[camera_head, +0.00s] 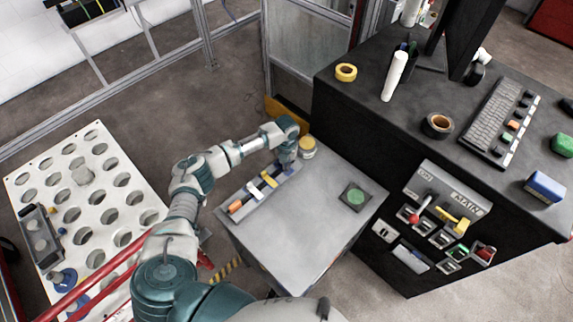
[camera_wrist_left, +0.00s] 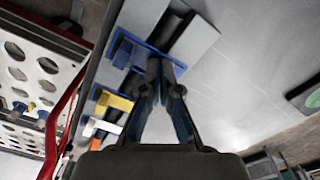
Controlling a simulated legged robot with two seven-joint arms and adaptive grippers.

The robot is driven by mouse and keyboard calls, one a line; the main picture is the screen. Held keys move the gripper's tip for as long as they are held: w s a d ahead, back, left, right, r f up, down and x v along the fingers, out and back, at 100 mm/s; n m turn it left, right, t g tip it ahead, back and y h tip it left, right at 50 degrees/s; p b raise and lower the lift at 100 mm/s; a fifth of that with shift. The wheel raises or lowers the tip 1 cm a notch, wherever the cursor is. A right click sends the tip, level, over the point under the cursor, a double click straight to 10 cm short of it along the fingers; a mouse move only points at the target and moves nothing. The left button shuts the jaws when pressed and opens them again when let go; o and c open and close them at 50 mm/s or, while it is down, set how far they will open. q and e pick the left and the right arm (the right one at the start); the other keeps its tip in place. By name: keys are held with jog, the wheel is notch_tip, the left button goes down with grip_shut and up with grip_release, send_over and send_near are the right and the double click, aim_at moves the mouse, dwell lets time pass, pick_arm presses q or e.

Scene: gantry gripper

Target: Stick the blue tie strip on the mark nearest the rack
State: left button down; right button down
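A narrow rack (camera_head: 247,199) lies along the left side of the grey table, with orange (camera_head: 235,206), white (camera_head: 254,190) and yellow (camera_head: 269,180) pieces in a row. A blue piece (camera_wrist_left: 122,52) shows beyond the yellow piece (camera_wrist_left: 117,101) in the left wrist view. I cannot tell whether it is the tie strip. My left gripper (camera_head: 287,166) is low at the rack's far end. In the left wrist view its fingers (camera_wrist_left: 162,84) converge beside the blue piece; whether they grip anything is unclear. No mark is clearly identifiable. My right gripper is out of view.
A black console (camera_head: 390,140) stands behind. A white perforated board (camera_head: 110,180) is at left. The table's front is clear.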

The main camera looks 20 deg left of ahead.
pick_arm(q)
notch_tip(320, 180, up, 7)
jog(key=p, duration=0.6)
jog(key=shift+f, duration=0.1)
